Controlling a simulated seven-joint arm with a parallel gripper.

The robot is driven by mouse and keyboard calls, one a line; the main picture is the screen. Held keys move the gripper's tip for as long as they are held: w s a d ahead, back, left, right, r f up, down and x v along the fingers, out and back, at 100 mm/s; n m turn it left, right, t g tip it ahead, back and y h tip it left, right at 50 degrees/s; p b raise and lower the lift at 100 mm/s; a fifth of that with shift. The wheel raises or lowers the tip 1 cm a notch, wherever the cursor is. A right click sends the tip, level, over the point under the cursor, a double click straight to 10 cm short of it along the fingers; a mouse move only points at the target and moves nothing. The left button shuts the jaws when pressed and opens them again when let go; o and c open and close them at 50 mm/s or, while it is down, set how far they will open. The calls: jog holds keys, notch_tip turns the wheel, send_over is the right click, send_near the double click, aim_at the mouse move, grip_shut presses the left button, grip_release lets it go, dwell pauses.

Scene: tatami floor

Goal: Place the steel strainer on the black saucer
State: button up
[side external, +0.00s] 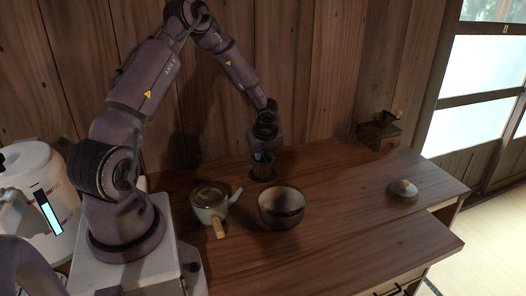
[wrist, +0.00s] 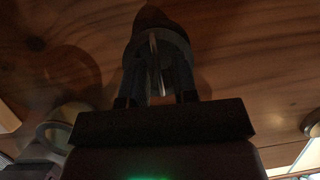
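My gripper (side external: 262,157) points down at the back middle of the counter. In the wrist view its two dark fingers (wrist: 158,85) close on a thin, light metal strip, which looks like the handle of the steel strainer (wrist: 155,48). The strainer's greyish round part shows just past the fingertips. The black saucer (side external: 262,175) lies on the wood directly below the gripper. In the wrist view a dark rounded shape (wrist: 150,17) behind the strainer looks like the saucer. The picture is dim, and I cannot tell whether strainer and saucer touch.
A grey teapot (side external: 211,203) with a wooden handle stands front left of the gripper. A dark bowl (side external: 281,209) stands close in front. A round lid (side external: 402,191) lies at the right and a wooden grinder (side external: 379,132) stands at the back right. The counter between them is clear.

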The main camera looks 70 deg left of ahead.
jog(key=shift+r, duration=0.3)
jog(key=s+d+r+n+t, duration=0.15)
jog(key=d+r+n, duration=0.25)
jog(key=d+r, duration=0.55)
jog(key=s+d+r+n, duration=0.3)
jog(key=d+r, duration=0.3)
jog(key=r, duration=0.6)
jog(key=s+d+r+n+t+h, duration=0.1)
jog(key=s+d+r+n+h, duration=0.1)
jog(key=s+d+n, duration=0.3)
jog(key=s+d+r+n+t+h, duration=0.2)
jog(key=s+d+n, duration=0.3)
jog(key=d, duration=0.3)
jog(key=shift+s+d+r+n+h, duration=0.35)
jog(key=shift+s+r, duration=0.25)
jog(key=shift+s, duration=0.2)
